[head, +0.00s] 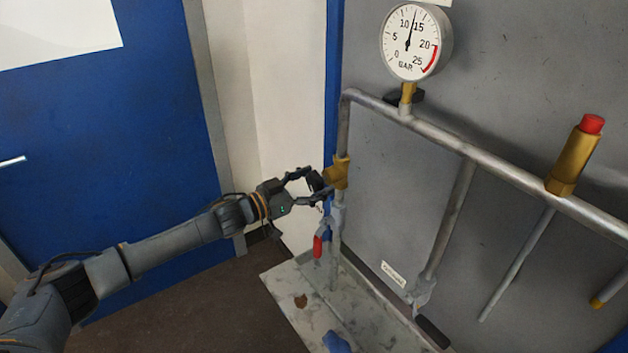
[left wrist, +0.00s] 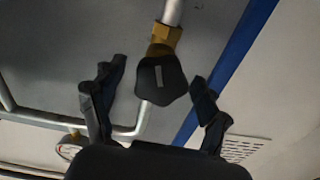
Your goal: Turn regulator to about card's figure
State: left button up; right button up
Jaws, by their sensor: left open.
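The regulator (head: 337,172) is a brass body on the left upright pipe. Its dark knob (left wrist: 162,82), with a pale line mark on it, faces my left wrist camera. My left gripper (head: 319,183) is open, with its fingers on either side of the knob. In the wrist view, gaps show between the knob and both fingers. The round pressure gauge (head: 409,42) has its needle between 10 and 15 bar, around 12 to 13. The edge of a pale card (head: 437,2) shows above the gauge, with no figure visible. My right gripper is not in view.
A red-handled valve (head: 317,246) hangs below the regulator. A horizontal pipe (head: 470,150) crosses the grey panel and carries a brass valve with a red cap (head: 574,155). A small label (head: 393,274) sits low on the panel. A blue door (head: 100,150) stands left.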

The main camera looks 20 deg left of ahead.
pick_arm(q)
jog(key=c, duration=1.2)
jog(key=m, duration=0.5)
jog(key=o, duration=1.2)
jog(key=v, duration=1.2)
